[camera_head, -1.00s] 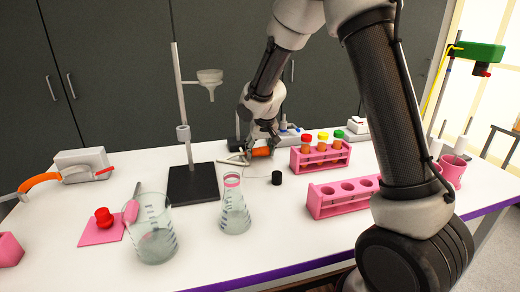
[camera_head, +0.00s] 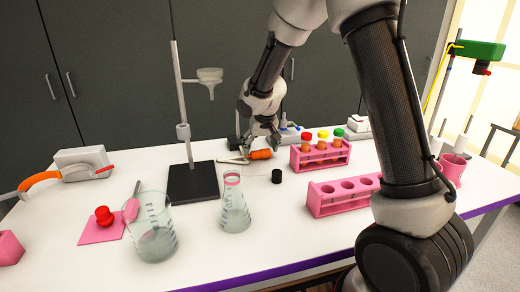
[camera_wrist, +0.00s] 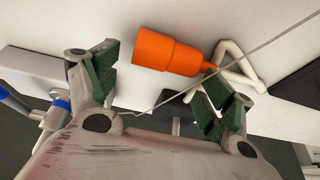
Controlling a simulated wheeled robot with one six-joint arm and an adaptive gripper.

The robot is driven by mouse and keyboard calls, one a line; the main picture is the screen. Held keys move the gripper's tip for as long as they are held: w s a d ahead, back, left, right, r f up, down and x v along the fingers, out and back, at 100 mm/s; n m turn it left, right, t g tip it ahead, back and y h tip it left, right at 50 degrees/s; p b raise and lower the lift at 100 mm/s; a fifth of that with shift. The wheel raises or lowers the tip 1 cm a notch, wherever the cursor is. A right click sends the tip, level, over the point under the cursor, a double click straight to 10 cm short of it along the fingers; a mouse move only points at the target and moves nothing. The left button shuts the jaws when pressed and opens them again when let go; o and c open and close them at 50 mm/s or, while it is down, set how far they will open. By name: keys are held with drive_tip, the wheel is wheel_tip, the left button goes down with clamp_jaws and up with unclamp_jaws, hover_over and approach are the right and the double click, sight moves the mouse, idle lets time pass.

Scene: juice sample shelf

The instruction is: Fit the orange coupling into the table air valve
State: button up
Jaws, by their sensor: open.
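The orange coupling (camera_head: 261,154) lies on its side on the white table, right of the black stand base. In the wrist view the orange coupling (camera_wrist: 168,52) is a stepped cylinder with a narrow tip towards a pale bent tube (camera_wrist: 237,66). My gripper (camera_head: 264,138) is just above and behind it. In the wrist view my gripper (camera_wrist: 165,85) is open, with green-padded fingers apart and the coupling beyond them, not held. A blue-and-white fitting (camera_wrist: 58,106) shows at the left of the wrist view. I cannot tell which part is the table air valve.
A stand with a black base (camera_head: 192,184) is left of the coupling. A pink rack of capped tubes (camera_head: 320,157) is to its right. A black cap (camera_head: 276,176), a flask (camera_head: 234,210) and a beaker (camera_head: 153,235) stand nearer. A thin cable crosses beside the coupling.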

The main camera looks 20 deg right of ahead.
drive_tip(key=v, duration=1.2)
drive_tip(key=s+d+r, duration=0.3)
drive_tip(key=s+d, duration=0.2)
drive_tip(key=s, duration=0.2)
drive_tip(key=s+d+r, duration=0.4)
drive_tip(key=s+d, duration=0.2)
drive_tip(key=s, duration=0.1)
drive_tip(key=s+d, duration=0.2)
drive_tip(key=s, duration=0.7)
drive_tip(key=s+d, duration=0.2)
drive_tip(key=s, duration=0.7)
drive_tip(key=shift+f, duration=0.4)
drive_tip(key=shift+w, duration=0.1)
